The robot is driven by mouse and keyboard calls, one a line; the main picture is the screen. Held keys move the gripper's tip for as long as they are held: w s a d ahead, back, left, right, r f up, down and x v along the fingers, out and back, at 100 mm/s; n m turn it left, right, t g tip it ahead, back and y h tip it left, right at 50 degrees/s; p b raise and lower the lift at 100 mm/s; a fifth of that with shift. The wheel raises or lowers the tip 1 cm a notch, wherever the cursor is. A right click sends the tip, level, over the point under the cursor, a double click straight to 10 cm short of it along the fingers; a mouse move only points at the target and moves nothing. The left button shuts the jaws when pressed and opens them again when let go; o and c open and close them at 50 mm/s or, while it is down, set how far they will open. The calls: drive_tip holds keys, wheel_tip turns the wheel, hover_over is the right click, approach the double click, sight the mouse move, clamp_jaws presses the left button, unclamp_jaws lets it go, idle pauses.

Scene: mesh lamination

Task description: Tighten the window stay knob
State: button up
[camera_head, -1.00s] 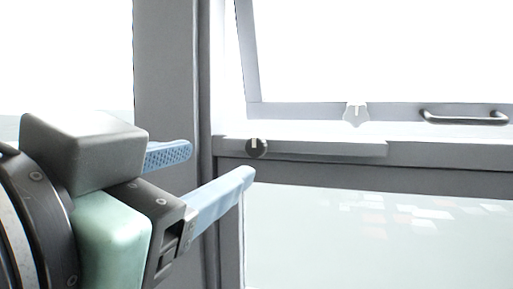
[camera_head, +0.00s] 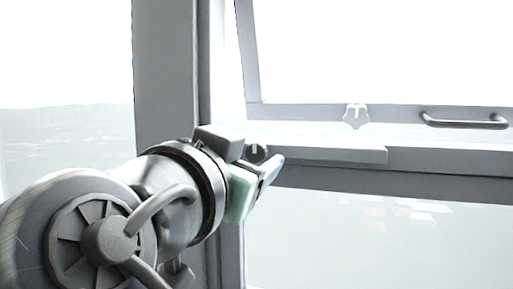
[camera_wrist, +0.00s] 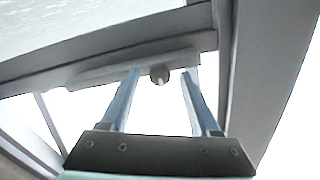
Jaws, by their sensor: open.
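A dark round knob (camera_head: 257,152) with a pale mark sits at the left end of a grey ledge (camera_head: 330,155) below the window. In the wrist view the knob (camera_wrist: 159,75) appears between the tips of my two blue fingers, with a gap on each side. My gripper (camera_head: 268,165) is open and close to the knob; whether the fingers reach around it I cannot tell. A white star-shaped knob (camera_head: 356,116) sits on the tilted window's lower frame, to the right. In the head view my gripper body hides part of the fingers.
A grey bar handle (camera_head: 465,120) is on the window frame at right. A thick grey upright post (camera_head: 165,80) stands left of the window, near my arm. Glass panes lie below the ledge and left of the post. The ledge is clear right of the knob.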

clamp_jaws()
idle(0.3)
drive_tip(key=shift+f+m, duration=0.1)
drive_tip(key=shift+m, duration=0.2)
drive_tip(key=m+b, duration=0.2)
drive_tip(key=m, duration=0.1)
drive_tip(key=m+b, duration=0.2)
drive_tip(key=m, duration=0.3)
drive_tip(key=m+b, duration=0.2)
drive_tip(key=m, duration=0.2)
drive_tip(key=shift+m, duration=0.3)
drive_tip(key=m+b, duration=0.2)
drive_tip(key=m, duration=0.2)
drive_tip(key=shift+m, duration=0.3)
